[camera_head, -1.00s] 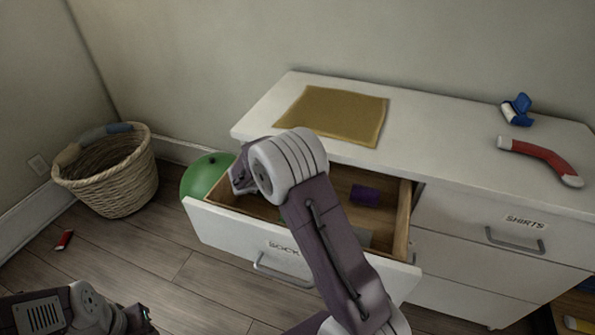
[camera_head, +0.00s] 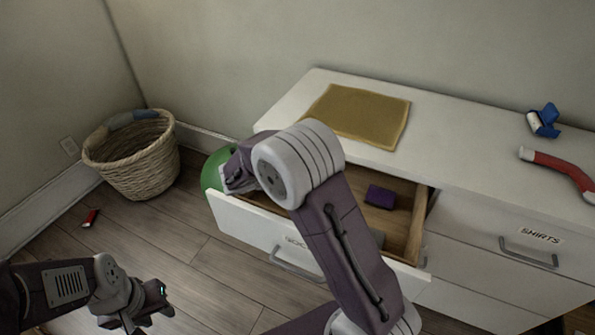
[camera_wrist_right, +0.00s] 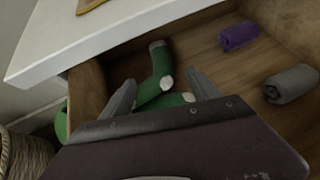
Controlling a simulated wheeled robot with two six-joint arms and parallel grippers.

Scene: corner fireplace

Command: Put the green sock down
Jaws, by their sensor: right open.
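The green sock (camera_wrist_right: 162,68) lies bent in the open sock drawer (camera_head: 241,219), near its left end, in the right wrist view. It has pale patches at the ends and bend. My right gripper (camera_wrist_right: 160,88) is open, its two fingers spread above the sock, which shows between and beyond them. Whether they touch it I cannot tell.
A purple roll (camera_head: 380,197) and a grey roll (camera_wrist_right: 291,84) lie in the drawer. A green ball (camera_head: 212,172) stands beside it. A wicker basket (camera_head: 135,165) is at left. The dresser top holds a mustard cloth (camera_head: 360,115), a red bent item (camera_head: 562,168) and a blue-white item (camera_head: 544,121).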

